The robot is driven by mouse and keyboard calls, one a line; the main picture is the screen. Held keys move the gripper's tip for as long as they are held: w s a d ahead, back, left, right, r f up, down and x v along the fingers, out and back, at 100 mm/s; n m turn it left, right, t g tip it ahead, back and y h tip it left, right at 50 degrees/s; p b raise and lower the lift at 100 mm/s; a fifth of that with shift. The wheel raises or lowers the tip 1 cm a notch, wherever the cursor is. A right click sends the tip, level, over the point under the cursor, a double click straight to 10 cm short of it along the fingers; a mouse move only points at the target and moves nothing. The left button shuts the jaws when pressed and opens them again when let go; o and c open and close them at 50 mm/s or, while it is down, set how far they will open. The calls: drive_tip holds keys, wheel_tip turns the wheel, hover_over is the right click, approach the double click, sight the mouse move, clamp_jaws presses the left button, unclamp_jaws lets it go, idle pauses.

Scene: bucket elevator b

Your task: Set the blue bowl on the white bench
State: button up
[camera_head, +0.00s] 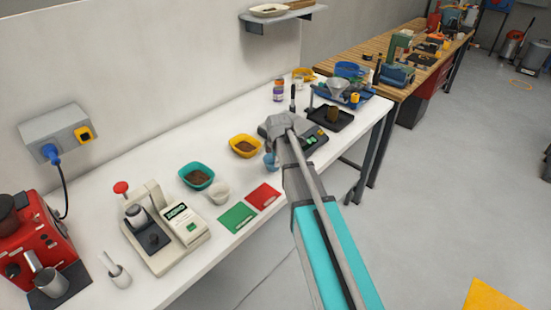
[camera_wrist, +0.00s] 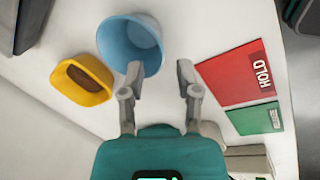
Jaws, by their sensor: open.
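The light blue bowl (camera_wrist: 122,42) appears upright on the white bench (camera_wrist: 190,28) in the wrist view, at the upper left. In the head view the blue bowl (camera_head: 270,161) shows only in part beside my arm. My gripper (camera_wrist: 160,80) is open and empty, its two fingertips spread apart. The left fingertip overlaps the lower right of the bowl's rim in the wrist view; I cannot tell whether they touch. The right fingertip is over bare bench. In the head view my fingers are hidden behind my arm and wrist.
A yellow bowl (camera_wrist: 84,80) with brown contents stands close to the blue bowl. A red card (camera_head: 263,195) and a green card (camera_head: 237,217) lie flat nearby.

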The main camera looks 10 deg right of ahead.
drive_tip(key=p+v, duration=0.7)
drive_tip(key=shift+r, duration=0.4)
drive_tip(key=shift+s, duration=0.1)
idle(0.5)
drive_tip(key=s+m+g, duration=0.2)
drive_tip(key=s+m, duration=1.6)
drive_tip(key=s, duration=0.4)
drive_tip(key=shift+s+f+g, duration=0.25)
drive_tip(key=shift+s+g, duration=0.1)
drive_tip(key=shift+g, duration=0.05)
